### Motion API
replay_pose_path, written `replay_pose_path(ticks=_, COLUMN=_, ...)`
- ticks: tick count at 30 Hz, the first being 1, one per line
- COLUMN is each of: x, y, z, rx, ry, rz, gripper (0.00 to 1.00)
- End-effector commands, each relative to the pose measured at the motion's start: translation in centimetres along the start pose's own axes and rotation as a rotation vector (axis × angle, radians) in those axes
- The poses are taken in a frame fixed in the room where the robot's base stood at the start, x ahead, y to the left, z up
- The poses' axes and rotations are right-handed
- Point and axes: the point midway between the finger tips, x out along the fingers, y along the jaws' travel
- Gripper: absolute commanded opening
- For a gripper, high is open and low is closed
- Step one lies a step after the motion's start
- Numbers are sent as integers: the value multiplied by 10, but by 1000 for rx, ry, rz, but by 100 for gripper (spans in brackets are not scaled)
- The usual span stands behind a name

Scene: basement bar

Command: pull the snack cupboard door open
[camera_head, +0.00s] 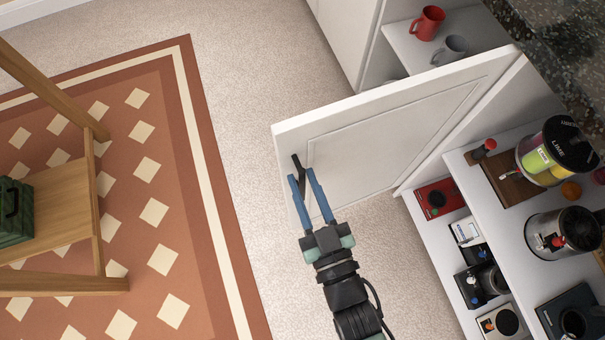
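The white cupboard door (390,135) stands swung out from the cabinet, its panelled face towards me. A dark bar handle (296,160) is near its free left edge. My gripper (302,175) is at this handle, with its two blue fingers apart on either side of the bar. A gap shows between the fingers, so they look open around the handle; firm contact cannot be made out. The fingers hide part of the door's lower left.
Behind the door, a shelf (400,37) holds a red mug (427,23) and a grey mug (449,50). On the right, shelves hold jars, boxes and small items. A wooden stand (50,210) is on the patterned rug (215,180) at left. Carpet (245,75) between is clear.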

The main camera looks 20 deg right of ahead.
Motion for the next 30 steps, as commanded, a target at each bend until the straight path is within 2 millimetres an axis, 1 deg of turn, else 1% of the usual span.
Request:
replay_pose_path(ticks=9, x=-70, y=0, z=0, rx=-1, ry=-7, rz=2, gripper=27)
replay_pose_path(ticks=12, x=-89, y=1, z=0, rx=0, ry=-6, rz=3, gripper=27)
replay_pose_path(ticks=15, x=-103, y=0, z=0, rx=1, ry=-3, rz=2, gripper=27)
replay_pose_path(ticks=18, x=-112, y=0, z=0, rx=0, ry=-2, rz=1, gripper=27)
replay_pose_path(ticks=21, x=-116, y=0, z=0, rx=0, ry=0, rz=1, gripper=27)
replay_pose_path(ticks=30, x=-116, y=0, z=0, rx=0, ry=0, rz=1, gripper=27)
